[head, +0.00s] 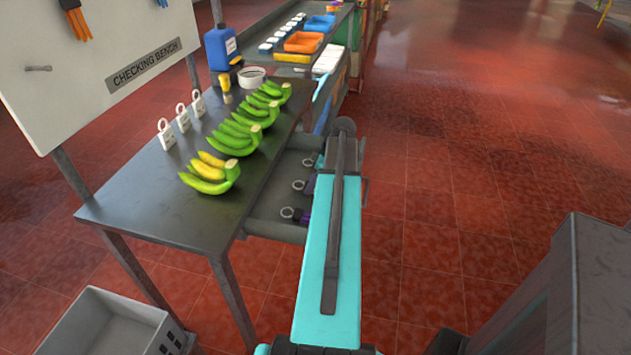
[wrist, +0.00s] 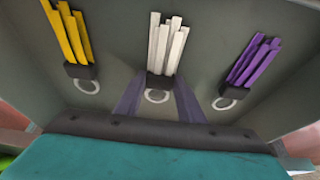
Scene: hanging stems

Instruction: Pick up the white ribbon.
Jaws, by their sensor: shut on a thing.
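The white ribbon (wrist: 168,46) is a bundle of several white strips in the middle of the wrist view. A dark clip (wrist: 159,80) with a pale ring (wrist: 157,97) is at its lower end. My gripper (wrist: 161,84) has one purplish finger on each side of that clip and is shut on it. The ribbon lies over a grey surface; whether it touches that surface is unclear.
A yellow ribbon (wrist: 75,35) lies left and a purple ribbon (wrist: 252,63) right of it, both with clips and rings. In the head view, a grey tray (head: 262,228) is beside the checking bench (head: 150,205), which holds green bananas (head: 235,137). Red floor at right is clear.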

